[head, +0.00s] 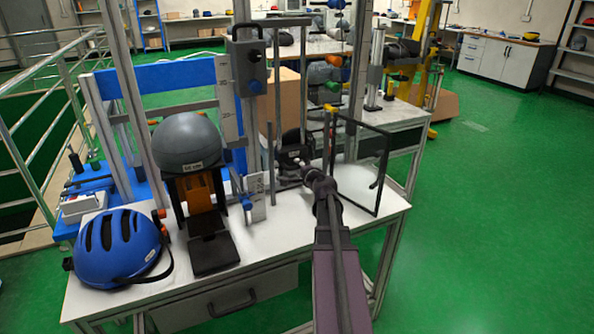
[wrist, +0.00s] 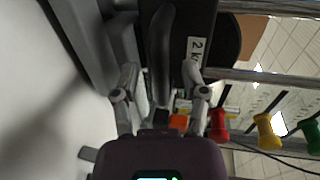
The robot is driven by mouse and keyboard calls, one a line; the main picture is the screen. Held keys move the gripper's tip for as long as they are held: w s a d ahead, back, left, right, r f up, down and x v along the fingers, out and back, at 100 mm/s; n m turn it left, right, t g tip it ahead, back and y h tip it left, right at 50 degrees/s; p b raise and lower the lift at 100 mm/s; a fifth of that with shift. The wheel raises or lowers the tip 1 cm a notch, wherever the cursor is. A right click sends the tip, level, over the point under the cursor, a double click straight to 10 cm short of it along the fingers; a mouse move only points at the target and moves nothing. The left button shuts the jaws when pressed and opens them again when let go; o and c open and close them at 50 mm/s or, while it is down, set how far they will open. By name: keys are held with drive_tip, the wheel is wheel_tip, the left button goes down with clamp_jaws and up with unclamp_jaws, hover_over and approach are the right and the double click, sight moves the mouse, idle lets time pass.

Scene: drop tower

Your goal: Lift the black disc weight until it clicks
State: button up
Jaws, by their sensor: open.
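The black disc weight (head: 292,150) sits low between the upright rods of the drop tower at the back of the white bench. In the wrist view its dark body with a "2 kg" label (wrist: 196,52) is close, and a dark curved bar, seemingly its handle (wrist: 160,45), runs between my fingers. My gripper (head: 306,168) is right in front of the weight. In the wrist view my gripper (wrist: 160,80) is open, with a finger on either side of the bar. I cannot tell whether either finger touches it.
A grey helmet on a headform (head: 188,140) and a blue helmet (head: 115,248) stand left on the bench (head: 285,232). A clear framed panel (head: 358,165) stands just right of my gripper. A grey control box (head: 249,68) hangs on the post. Green floor at right is free.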

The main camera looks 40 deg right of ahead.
drive_tip(key=shift+w+d+f, duration=0.1)
drive_tip(key=shift+w+d, duration=0.1)
drive_tip(key=shift+w, duration=0.45)
drive_tip(key=shift+a, duration=0.15)
clamp_jaws()
wheel_tip(320, 180, up, 36)
drive_tip(key=p, duration=3.5)
drive_tip(key=shift+d+f, duration=0.25)
unclamp_jaws()
drive_tip(key=shift+w+f, duration=0.1)
drive_tip(key=shift+w, duration=0.05)
drive_tip(key=shift+a, duration=0.1)
